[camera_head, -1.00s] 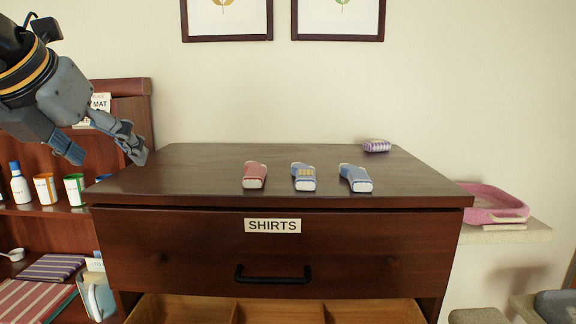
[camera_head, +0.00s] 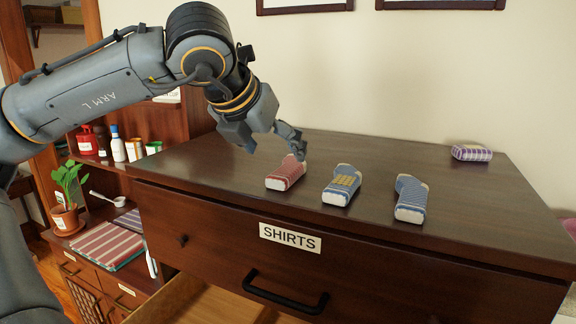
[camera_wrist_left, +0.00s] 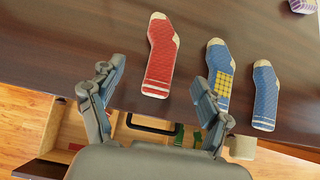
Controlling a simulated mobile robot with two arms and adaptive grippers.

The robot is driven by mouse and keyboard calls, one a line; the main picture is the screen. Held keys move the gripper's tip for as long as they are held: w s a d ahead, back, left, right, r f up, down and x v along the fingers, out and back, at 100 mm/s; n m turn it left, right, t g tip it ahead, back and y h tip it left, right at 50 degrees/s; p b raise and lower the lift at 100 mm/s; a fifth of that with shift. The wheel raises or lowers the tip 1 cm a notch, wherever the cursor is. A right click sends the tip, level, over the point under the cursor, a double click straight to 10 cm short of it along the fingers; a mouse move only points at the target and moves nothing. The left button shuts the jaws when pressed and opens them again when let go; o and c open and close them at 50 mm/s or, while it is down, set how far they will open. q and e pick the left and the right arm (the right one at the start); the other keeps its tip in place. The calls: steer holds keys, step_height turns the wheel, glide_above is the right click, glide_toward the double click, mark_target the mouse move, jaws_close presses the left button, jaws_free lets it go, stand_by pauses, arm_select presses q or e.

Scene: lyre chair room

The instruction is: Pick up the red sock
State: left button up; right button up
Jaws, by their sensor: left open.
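The red sock (camera_head: 286,173) lies on the dark dresser top, leftmost of three socks in a row; in the left wrist view the red sock (camera_wrist_left: 161,55) shows its pale toe and cuff stripes. My left gripper (camera_head: 272,147) is open and empty, above the dresser just behind and left of the red sock. In the left wrist view the left gripper (camera_wrist_left: 158,90) has its fingers spread, with the red sock seen ahead between them. My right gripper is not in view.
A blue sock with a yellow patch (camera_head: 342,184) and a plain blue sock (camera_head: 411,198) lie to the right. A purple striped bundle (camera_head: 472,152) sits at the back right. The drawer below is open. A shelf with bottles (camera_head: 118,148) stands left.

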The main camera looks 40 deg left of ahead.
mark_target(288, 165)
arm_select(q)
steer(key=shift+w+p+x, duration=0.2)
steer(key=shift+p+x, duration=0.3)
steer(key=shift+x, duration=0.75)
steer(key=p+x, duration=0.2)
steer(key=x, duration=0.1)
steer(key=shift+a, duration=0.2)
steer(key=shift+w+f, duration=0.3)
steer(key=shift+w, duration=0.1)
steer(key=shift+c, duration=0.5)
steer(key=shift+s, duration=0.2)
steer(key=c, duration=0.7)
steer(key=shift+c, duration=1.4)
steer(key=shift+w, duration=0.1)
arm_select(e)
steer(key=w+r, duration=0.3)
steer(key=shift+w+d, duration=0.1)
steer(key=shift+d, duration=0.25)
